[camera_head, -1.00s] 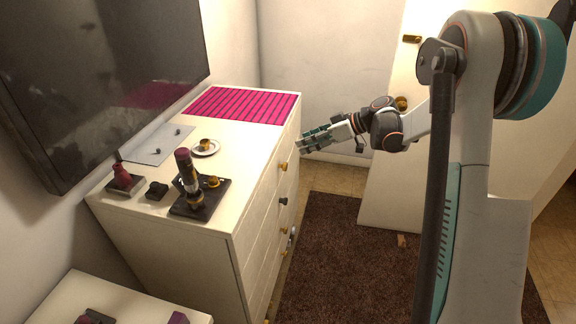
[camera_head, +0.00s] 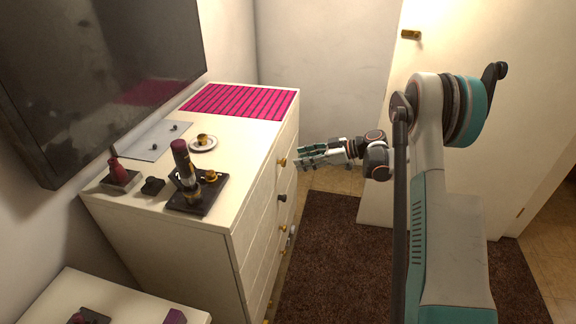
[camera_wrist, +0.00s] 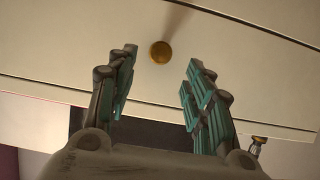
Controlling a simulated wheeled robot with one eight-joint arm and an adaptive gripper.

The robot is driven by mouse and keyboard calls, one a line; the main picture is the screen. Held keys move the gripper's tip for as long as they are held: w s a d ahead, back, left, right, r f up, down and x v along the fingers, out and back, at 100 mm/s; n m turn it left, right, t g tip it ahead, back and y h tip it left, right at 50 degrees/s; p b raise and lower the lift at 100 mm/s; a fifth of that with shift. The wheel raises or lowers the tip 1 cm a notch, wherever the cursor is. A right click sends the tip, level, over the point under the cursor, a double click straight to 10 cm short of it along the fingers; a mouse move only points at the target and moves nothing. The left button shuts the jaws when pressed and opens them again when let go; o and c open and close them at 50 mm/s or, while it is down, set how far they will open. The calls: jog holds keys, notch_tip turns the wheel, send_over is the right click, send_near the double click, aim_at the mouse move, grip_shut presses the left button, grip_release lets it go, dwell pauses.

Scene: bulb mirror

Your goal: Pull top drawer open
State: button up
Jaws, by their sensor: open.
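The dresser (camera_head: 165,250) is cream white, with several drawers on its right-hand face. A round gold knob (camera_head: 282,162) sits high on that face, on what looks like the top drawer. In the wrist view a gold knob (camera_wrist: 161,52) shows on a pale drawer front (camera_wrist: 60,50), ahead of and between my fingers. My gripper (camera_head: 302,160) is beside the dresser's face near the knob, and it also shows in the wrist view (camera_wrist: 155,85). Its teal-padded fingers are spread and hold nothing. The knob lies beyond the fingertips, apart from them. The drawers look closed.
A white door (camera_head: 480,130) stands right. The brown rug (camera_head: 335,250) is clear.

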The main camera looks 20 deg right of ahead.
jog(key=b+x, duration=0.1)
jog(key=x, duration=0.5)
jog(key=shift+w+b, duration=0.15)
jog(key=shift+b, duration=0.25)
jog(key=shift+a+f, duration=0.1)
jog(key=shift+a, duration=0.05)
grip_shut()
